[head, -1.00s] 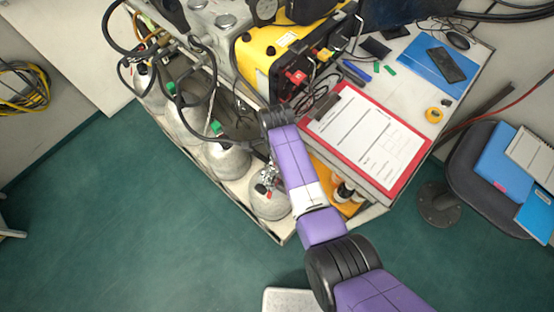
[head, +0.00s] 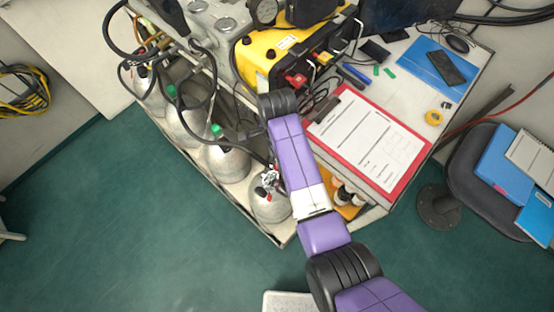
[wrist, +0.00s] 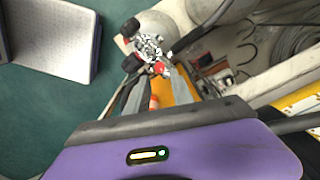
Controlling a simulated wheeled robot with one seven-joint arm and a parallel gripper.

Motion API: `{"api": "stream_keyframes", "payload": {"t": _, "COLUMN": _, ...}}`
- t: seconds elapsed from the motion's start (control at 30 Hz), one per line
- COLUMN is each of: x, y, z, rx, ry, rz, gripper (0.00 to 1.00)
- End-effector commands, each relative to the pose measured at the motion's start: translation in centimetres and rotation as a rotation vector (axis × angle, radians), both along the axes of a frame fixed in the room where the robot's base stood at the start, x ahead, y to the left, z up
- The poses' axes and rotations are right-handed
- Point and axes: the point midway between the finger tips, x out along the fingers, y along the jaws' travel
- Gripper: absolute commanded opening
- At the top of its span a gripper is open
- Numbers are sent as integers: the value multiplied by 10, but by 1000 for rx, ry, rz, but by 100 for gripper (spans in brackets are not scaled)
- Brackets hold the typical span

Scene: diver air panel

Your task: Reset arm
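My purple arm reaches up from the lower right in the head view, over the front of the panel bench. Its black joint lies in front of the yellow unit (head: 290,45). My gripper is hidden in the head view. I see nothing held. Just beyond the fingertips is a silver valve with red and black knobs (wrist: 150,48) on a grey cylinder. That valve also shows in the head view (head: 270,180), left of my arm.
Several grey cylinders (head: 226,163) with hoses stand in a row left of my arm. A red clipboard (head: 425,152) lies to its right on the bench. A chair (head: 465,180) stands at right. The green floor (head: 130,230) at lower left is clear.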

Motion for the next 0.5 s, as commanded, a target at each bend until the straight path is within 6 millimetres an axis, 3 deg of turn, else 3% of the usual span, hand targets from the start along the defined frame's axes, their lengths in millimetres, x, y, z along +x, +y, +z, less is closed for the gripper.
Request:
{"api": "stream_keyframes", "payload": {"t": 0.2, "x": 0, "y": 0, "z": 16, "rx": 1, "ry": -1, "rz": 1, "gripper": 28}}
{"api": "stream_keyframes", "payload": {"t": 0.5, "x": 0, "y": 0, "z": 16, "rx": 0, "ry": 0, "rz": 1, "gripper": 28}}
